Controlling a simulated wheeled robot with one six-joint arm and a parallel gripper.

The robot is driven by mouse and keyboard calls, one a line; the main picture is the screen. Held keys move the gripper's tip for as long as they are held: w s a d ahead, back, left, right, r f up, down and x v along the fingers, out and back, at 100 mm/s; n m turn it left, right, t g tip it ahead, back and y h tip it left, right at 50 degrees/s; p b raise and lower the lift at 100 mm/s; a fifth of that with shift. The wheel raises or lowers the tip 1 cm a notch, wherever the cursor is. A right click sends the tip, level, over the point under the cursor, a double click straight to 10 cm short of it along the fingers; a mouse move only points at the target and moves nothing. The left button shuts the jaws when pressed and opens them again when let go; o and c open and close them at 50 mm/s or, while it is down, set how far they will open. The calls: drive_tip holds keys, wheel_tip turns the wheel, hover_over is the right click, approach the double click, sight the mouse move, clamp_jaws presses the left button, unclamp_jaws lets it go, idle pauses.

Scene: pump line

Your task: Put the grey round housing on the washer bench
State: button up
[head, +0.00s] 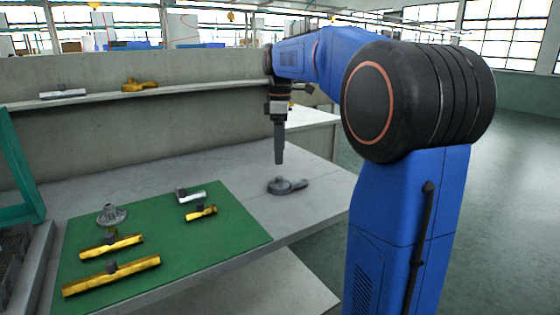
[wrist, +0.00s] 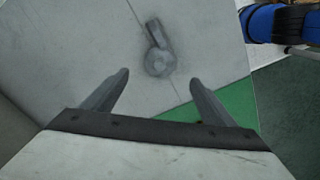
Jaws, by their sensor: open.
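A grey round housing (head: 284,186) with a short spout lies flat on the bare grey bench top (head: 325,190), right of the green mat. In the wrist view the housing (wrist: 158,60) lies just beyond the gap between my fingertips, its spout pointing away. My gripper (head: 279,158) points down above the housing and is apart from it. Its two fingers (wrist: 160,78) are spread with nothing between them. A second grey part, a flanged cone (head: 111,215), stands on the mat. I cannot tell which surface is the washer bench.
The green mat (head: 160,233) carries several yellow parts and a silver one (head: 190,196). A shelf (head: 190,88) behind holds a yellow part (head: 139,86) and a silver part. A pale surface (head: 313,118) stands behind right. A teal frame (head: 18,170) is at left.

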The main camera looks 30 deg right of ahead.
drive_tip(key=s+a+f+m+t, duration=0.1)
drive_tip(key=s+a+f+m, duration=0.2)
drive_tip(key=s, duration=0.4)
drive_tip(key=s+a+f+m+t, duration=0.1)
drive_tip(key=s+a+m, duration=0.1)
drive_tip(key=s+a, duration=0.4)
drive_tip(key=s+a+f+m+t, duration=0.2)
drive_tip(key=s+a+f+m, duration=0.2)
drive_tip(key=s+f, duration=1)
drive_tip(key=s+m, duration=0.2)
drive_tip(key=s, duration=0.1)
drive_tip(key=shift+a+f+t, duration=0.2)
drive_tip(key=shift+f+t, duration=0.2)
